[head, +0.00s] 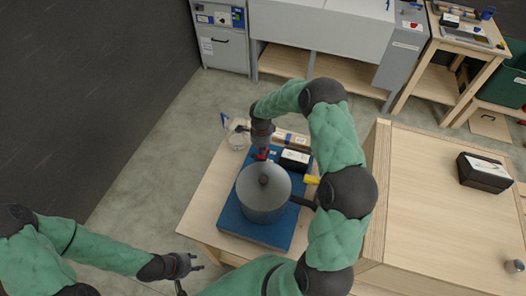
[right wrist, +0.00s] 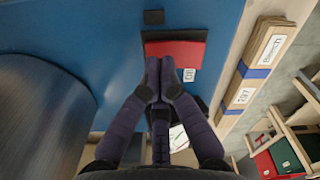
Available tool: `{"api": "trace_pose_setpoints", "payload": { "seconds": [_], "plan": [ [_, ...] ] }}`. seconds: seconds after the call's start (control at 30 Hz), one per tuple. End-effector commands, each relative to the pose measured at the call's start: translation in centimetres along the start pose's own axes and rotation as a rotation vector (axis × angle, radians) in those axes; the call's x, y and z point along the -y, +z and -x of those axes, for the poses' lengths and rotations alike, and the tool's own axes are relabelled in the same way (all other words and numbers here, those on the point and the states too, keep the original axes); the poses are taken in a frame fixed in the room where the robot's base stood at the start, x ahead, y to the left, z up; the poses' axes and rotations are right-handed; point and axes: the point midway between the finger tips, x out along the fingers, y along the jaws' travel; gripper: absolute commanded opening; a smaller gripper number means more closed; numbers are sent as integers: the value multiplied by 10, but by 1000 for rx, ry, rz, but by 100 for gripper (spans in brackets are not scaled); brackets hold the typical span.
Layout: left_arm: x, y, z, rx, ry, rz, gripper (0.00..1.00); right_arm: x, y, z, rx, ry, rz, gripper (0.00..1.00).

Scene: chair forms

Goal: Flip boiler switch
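The boiler is a grey lidded pot (head: 264,190) on a blue base (head: 240,226) on a small wooden table. In the right wrist view, its red switch (right wrist: 176,48) sits on the blue surface (right wrist: 110,35) beside a small label. My right gripper (right wrist: 160,70) has its fingertips together at the switch's near edge; contact is hard to tell. Part of the switch is hidden behind the fingers. In the head view my right gripper (head: 262,150) points down at the back of the base. My left gripper (head: 197,262) is open and empty at the lower left, away from the table.
A black box with a white label (head: 295,160) and a glass jug (head: 238,133) stand near the base. A yellow part (head: 311,180) juts out at the base's right. A larger wooden table (head: 440,190) is at right. Floor is free to the left.

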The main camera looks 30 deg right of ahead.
Motion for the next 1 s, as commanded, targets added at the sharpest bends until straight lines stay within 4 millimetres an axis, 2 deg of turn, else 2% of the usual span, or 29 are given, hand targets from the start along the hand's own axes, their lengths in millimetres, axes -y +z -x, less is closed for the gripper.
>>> {"api": "trace_pose_setpoints", "payload": {
  "seconds": [0.73, 1.0],
  "plan": [
    [-6, 1, 18, 0, 0, 0, 40, 0, 0, 53, 0, 0, 1, 0],
    [-7, 1, 19, 0, 0, 0, 40, 0, 0, 57, 0, 0, 1, 0]
  ]
}}
